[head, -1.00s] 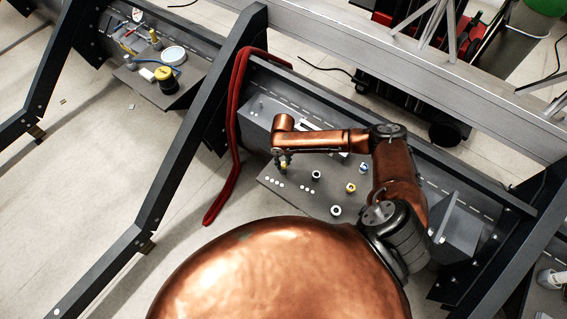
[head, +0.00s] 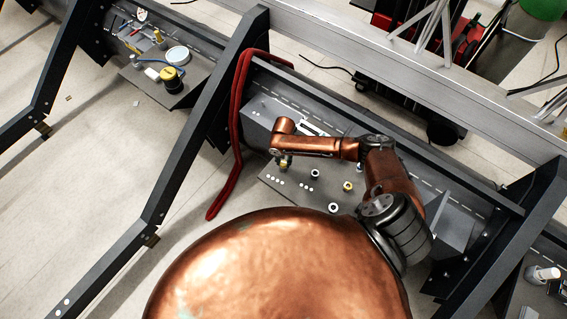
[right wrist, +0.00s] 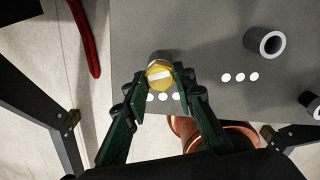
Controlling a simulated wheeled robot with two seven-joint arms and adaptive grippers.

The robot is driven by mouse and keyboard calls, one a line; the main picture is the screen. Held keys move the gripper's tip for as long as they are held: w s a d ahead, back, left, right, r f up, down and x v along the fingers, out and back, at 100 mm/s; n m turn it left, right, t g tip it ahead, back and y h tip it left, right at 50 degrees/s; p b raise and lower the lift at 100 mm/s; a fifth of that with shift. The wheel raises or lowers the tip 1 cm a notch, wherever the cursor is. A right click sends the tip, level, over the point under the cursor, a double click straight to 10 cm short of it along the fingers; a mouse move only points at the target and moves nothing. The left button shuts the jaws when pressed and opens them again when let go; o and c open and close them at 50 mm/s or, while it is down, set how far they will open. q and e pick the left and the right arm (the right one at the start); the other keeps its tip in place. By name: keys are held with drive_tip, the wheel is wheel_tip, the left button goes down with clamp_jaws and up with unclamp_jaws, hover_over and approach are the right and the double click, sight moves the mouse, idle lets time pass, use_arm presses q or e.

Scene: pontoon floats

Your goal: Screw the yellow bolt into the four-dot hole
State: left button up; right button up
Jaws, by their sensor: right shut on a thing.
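The yellow bolt (right wrist: 159,75) is in the right wrist view, its head facing the camera with a pale stripe across it. My right gripper (right wrist: 160,79) is shut on it, one green finger on each side. A grey round collar (right wrist: 159,57) shows just behind the bolt, beside a row of white dots (right wrist: 164,97) partly covered by the fingers. How deep the bolt sits in the collar cannot be told. In the head view the bolt (head: 284,164) is small, under my right wrist, at the left part of the grey plate (head: 270,172). My left gripper is not in view.
Another open collar (right wrist: 268,43) stands beside a three-dot row (right wrist: 240,77). In the head view, a yellow-ringed collar (head: 348,187) and a white-rimmed collar (head: 333,208) stand to the right. A red strap (head: 238,130) hangs over the frame on the left.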

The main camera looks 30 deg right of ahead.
drive_tip(key=m+p, duration=0.3)
drive_tip(key=m, duration=0.3)
drive_tip(key=shift+r+m+p, duration=0.15)
drive_tip(key=shift+m+p, duration=0.25)
drive_tip(key=m+p, duration=0.1)
drive_tip(key=m, duration=0.1)
drive_tip(key=shift+m, duration=0.4)
drive_tip(key=shift+f+m, duration=0.25)
drive_tip(key=shift+m, duration=0.15)
drive_tip(key=m+p, duration=0.2)
drive_tip(key=shift+s+r+m, duration=0.1)
drive_tip(key=shift+r+m, duration=0.1)
drive_tip(key=shift+m, duration=0.2)
drive_tip(key=m+p, duration=0.2)
drive_tip(key=m, duration=0.3)
drive_tip(key=shift+a, duration=0.1)
drive_tip(key=m+p, duration=0.1)
drive_tip(key=m, duration=0.3)
drive_tip(key=shift+f, duration=0.2)
